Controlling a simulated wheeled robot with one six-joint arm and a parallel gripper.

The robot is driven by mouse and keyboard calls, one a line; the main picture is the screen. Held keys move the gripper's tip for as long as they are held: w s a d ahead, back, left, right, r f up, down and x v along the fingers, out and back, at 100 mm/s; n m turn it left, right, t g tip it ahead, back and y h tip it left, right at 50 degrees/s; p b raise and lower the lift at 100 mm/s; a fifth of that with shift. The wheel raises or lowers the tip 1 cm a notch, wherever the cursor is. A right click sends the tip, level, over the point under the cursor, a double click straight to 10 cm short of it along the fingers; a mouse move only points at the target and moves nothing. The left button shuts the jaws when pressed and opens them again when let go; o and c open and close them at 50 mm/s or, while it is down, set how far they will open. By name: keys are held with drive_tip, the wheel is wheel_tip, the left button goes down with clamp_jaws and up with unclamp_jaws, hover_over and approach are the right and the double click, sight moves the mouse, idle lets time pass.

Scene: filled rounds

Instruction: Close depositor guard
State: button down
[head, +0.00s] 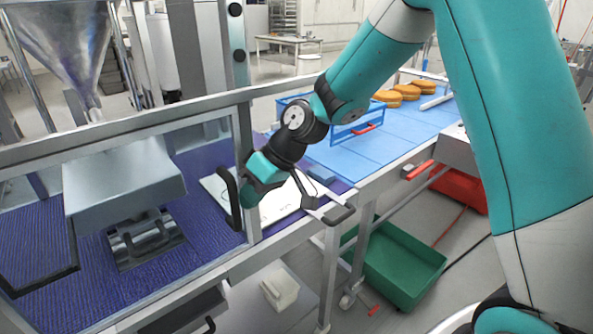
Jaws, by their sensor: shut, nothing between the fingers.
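The depositor has a steel hopper (68,38) above a grey metal housing (125,182), at the left. A grey guard frame (170,117) runs across its front, and the housing shows through it. I cannot tell how far the guard stands open. A curved black handle (231,200) is upright by the frame's right post, and another black handle (45,285) is at the lower left. My arm comes down from the upper right, with its wrist close to the right post. My gripper (328,207) is shut and empty, right of the post. Contact with the frame cannot be made out.
A purple belt (40,240) runs under the depositor. A white sheet (275,207) lies behind the post. A blue surface (375,148) carries a blue basket (345,130) and filled rounds (405,91). A green bin (400,265) and a red crate (460,190) are on the floor.

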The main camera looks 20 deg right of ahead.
drive_tip(key=w+d+f+b+v, duration=0.1)
drive_tip(key=d+b+v, duration=0.1)
drive_tip(key=v, duration=1)
drive_tip(key=s+a+h, duration=0.1)
drive_tip(key=s+a, duration=0.2)
drive_tip(key=s, duration=0.8)
drive_tip(key=s+a+f+g+h, duration=0.1)
drive_tip(key=s+a+h, duration=0.1)
drive_tip(key=s, duration=1)
drive_tip(key=shift+s+a+f, duration=0.15)
drive_tip(key=shift+s+a, duration=0.15)
drive_tip(key=shift+a, duration=0.3)
